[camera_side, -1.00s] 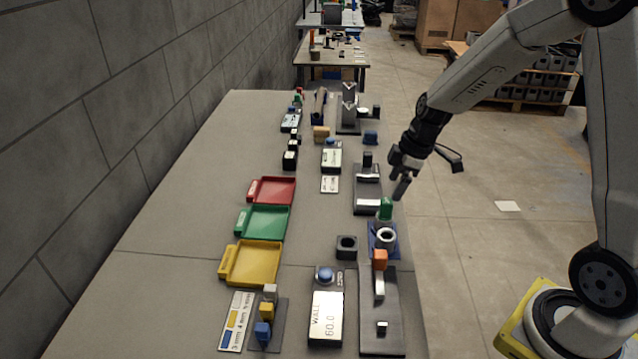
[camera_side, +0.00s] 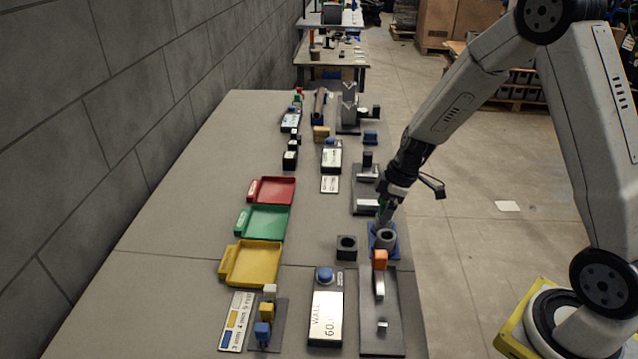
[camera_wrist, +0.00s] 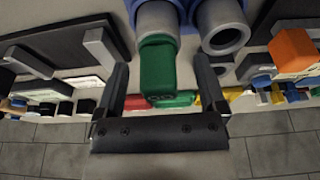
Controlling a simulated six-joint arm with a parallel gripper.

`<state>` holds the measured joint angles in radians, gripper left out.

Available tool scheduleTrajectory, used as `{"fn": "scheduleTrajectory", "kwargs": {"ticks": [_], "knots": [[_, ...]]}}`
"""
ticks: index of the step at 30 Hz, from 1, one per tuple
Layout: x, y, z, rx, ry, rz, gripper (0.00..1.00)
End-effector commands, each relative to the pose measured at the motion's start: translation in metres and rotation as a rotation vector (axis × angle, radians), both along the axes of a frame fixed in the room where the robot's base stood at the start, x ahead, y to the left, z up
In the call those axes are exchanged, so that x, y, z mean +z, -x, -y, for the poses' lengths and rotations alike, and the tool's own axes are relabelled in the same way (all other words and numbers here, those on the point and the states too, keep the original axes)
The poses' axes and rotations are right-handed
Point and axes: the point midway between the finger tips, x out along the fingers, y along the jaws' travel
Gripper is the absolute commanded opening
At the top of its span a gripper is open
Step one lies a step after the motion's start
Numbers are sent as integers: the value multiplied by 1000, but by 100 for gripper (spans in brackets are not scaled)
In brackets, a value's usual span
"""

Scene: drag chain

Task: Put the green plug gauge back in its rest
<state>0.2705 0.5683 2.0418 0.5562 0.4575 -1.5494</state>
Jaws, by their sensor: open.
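The green plug gauge (camera_wrist: 158,70) shows in the wrist view with its green handle between my fingers. Its handle meets a grey cylindrical part (camera_wrist: 156,20); I cannot tell whether that is the gauge's own body or a sleeve around it. My gripper (camera_wrist: 161,78) is open, with one finger on each side of the handle and visible gaps. In the side view my gripper (camera_side: 386,208) is down at the blue stand (camera_side: 376,243) and hides most of the gauge. A grey ring (camera_side: 386,238) is on the stand; its open bore (camera_wrist: 223,38) shows in the wrist view.
A black block with a hole (camera_side: 347,247) stands left of the blue stand. An orange block (camera_side: 380,259) is close in front, on a dark plate (camera_side: 393,335). A grey fixture (camera_side: 366,205) is just behind. Red, green and yellow trays (camera_side: 250,264) lie left.

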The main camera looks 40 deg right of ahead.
Motion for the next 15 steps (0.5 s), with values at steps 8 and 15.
{"fn": "scheduleTrajectory", "kwargs": {"ticks": [8,15], "knots": [[-4,-1,-1,0,1,1,90],[-4,-1,-1,0,1,1,55]]}}
